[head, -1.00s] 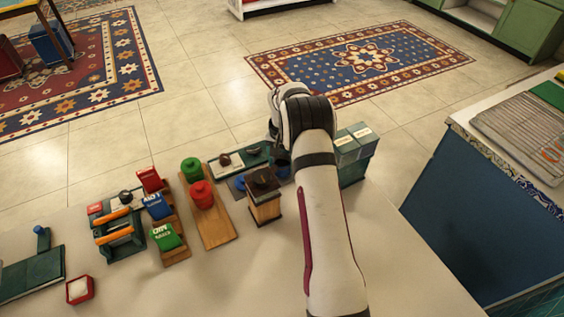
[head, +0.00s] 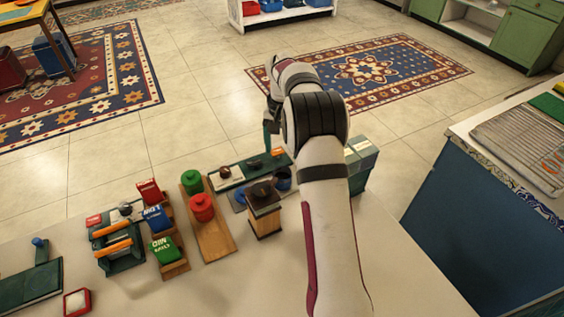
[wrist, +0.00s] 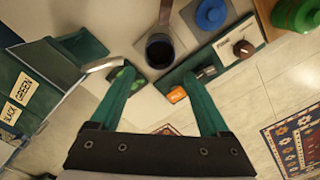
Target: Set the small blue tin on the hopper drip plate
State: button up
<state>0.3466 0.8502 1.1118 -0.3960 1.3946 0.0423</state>
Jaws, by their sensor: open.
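In the head view the tin (head: 240,196) is a small blue patch left of the wooden hopper box with a dark top (head: 264,200). I cannot tell which plate is the hopper's drip plate. My gripper (wrist: 158,76) is open and empty, with its green fingers apart. It points toward a dark blue open cup (wrist: 160,51), with the tin farther off to the upper right. In the head view my arm hides most of my gripper (head: 269,136).
A teal board (wrist: 212,67) with an orange tag (wrist: 177,94) lies beside the cup. Green labelled boxes (wrist: 38,78) stand at left in the wrist view. Red (head: 202,207) and green (head: 192,182) canisters stand on a wooden board.

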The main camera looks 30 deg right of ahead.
jog(key=s+a+r+n+y, duration=0.1)
jog(key=s+a+r+n, duration=0.1)
jog(key=s+a+r, duration=1.15)
jog(key=s+a+f, duration=0.1)
jog(key=s+a, duration=0.1)
jog(key=s, duration=0.5)
jog(key=s+a+f+n, duration=0.1)
jog(key=s+a+f, duration=0.1)
jog(key=s, duration=0.5)
jog(key=s+a+f, duration=0.1)
jog(key=s+a, duration=0.2)
jog(key=s, duration=0.5)
jog(key=shift+a+f+y, duration=0.25)
jog(key=shift+f+y, duration=0.15)
